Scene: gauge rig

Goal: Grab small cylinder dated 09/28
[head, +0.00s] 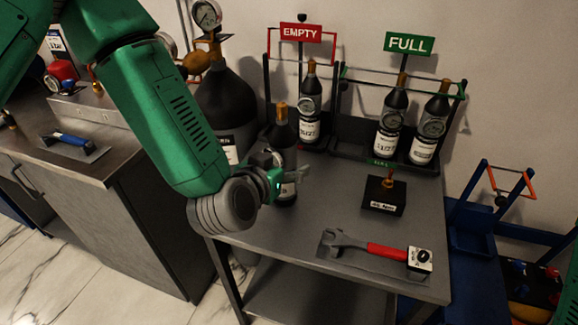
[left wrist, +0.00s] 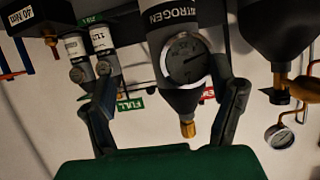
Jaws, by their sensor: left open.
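A small black cylinder (head: 283,133) with a brass top stands upright on the grey table, partly hidden by my left gripper (head: 292,178). In the upside-down left wrist view, a cylinder with a NITROGEN label and gauge (left wrist: 185,58) lies between the spread fingers of the open left gripper (left wrist: 165,85); contact cannot be told. One small cylinder (head: 310,105) stands in the rack under the red EMPTY sign (head: 301,33). Two more, a left one (head: 393,118) and a right one (head: 430,125), stand under the green FULL sign (head: 409,43). My right gripper is out of view.
A large dark tank (head: 228,105) with a gauge stands behind my left arm. A black block with a brass fitting (head: 384,195) and a red-handled wrench (head: 385,250) lie on the table (head: 310,230). A blue cart (head: 480,240) stands at right.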

